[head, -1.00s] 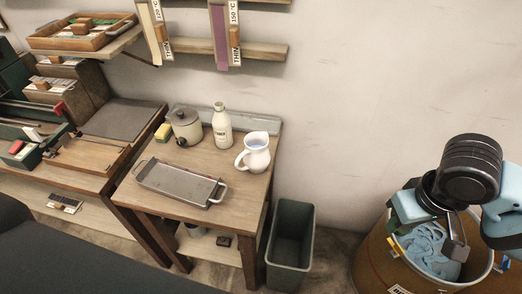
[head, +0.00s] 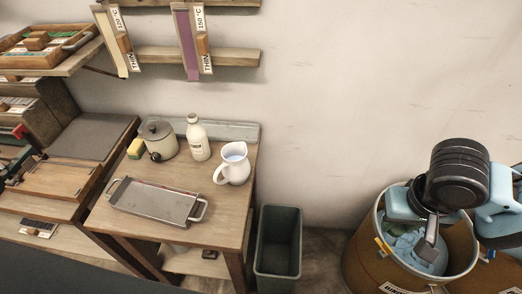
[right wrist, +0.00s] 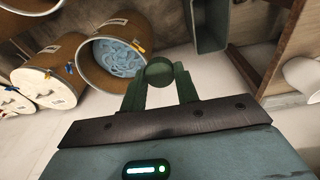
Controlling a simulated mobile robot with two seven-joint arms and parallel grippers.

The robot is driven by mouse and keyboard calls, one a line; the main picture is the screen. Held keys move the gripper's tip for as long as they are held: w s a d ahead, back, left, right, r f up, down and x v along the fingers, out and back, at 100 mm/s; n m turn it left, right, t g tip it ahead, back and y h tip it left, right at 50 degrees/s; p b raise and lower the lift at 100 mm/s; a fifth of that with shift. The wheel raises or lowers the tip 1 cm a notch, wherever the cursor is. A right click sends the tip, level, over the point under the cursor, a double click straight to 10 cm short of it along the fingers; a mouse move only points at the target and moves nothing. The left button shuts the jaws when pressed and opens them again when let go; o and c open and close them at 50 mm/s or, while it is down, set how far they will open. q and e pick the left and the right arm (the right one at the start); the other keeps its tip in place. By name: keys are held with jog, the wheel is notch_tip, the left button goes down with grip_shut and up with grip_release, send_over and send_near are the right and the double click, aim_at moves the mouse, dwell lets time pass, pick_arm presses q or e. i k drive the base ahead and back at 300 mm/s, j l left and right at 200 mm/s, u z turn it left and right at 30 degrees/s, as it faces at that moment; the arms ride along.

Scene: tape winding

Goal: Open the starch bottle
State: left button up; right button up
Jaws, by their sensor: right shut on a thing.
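My left gripper is not in view.
Beside the bottle stand a lidded pot (head: 159,140) and a white jug (head: 233,165), with a metal tray (head: 154,202) in front. A green bin (head: 278,241) stands between the table and the drum (head: 400,281) holding blue material.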

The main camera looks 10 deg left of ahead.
aim_at(197, 136)
jog(key=i, duration=0.35)
jog(key=j+u, duration=0.1)
jog(key=u, duration=2)
